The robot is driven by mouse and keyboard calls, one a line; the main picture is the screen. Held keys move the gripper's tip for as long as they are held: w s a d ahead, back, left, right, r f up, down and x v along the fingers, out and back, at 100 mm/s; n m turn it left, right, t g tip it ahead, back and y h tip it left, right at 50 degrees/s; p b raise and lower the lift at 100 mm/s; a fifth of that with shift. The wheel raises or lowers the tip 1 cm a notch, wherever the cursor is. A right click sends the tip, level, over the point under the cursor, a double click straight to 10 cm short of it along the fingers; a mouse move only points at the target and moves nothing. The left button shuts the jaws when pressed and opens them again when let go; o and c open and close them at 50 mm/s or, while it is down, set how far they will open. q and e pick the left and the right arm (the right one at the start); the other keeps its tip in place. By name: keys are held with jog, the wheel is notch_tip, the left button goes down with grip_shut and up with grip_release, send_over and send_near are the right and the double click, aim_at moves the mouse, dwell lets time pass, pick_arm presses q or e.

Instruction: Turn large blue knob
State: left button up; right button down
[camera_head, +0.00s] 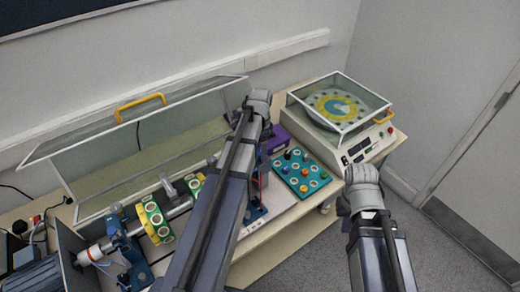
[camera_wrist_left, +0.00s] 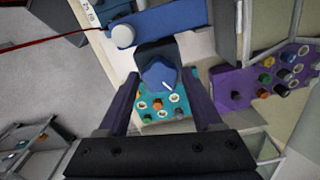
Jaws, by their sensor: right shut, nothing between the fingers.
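The large blue knob (camera_wrist_left: 160,76) shows in the left wrist view, with a white mark on its lower right side. My left gripper (camera_wrist_left: 161,80) is open, with one finger on each side of the knob and a narrow gap visible on both sides. I cannot tell whether either finger touches it. In the head view my left arm covers the knob and the left gripper. My right arm shows at lower right in the head view, but its gripper is not visible.
A teal panel with small coloured knobs (camera_head: 302,174) lies right of my left arm. A glass-covered machine (camera_head: 353,145) stands beyond it. A blue bar (camera_wrist_left: 165,20) crosses above the knob in the wrist view; a purple panel (camera_wrist_left: 232,82) is at right.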

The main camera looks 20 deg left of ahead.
pick_arm(q)
jog(key=shift+o, duration=1.3)
jog(key=shift+r, duration=0.15)
notch_tip(320, 180, up, 8)
jog(key=p, duration=0.8)
jog(key=shift+f, duration=0.2)
jog(key=shift+f, duration=0.1)
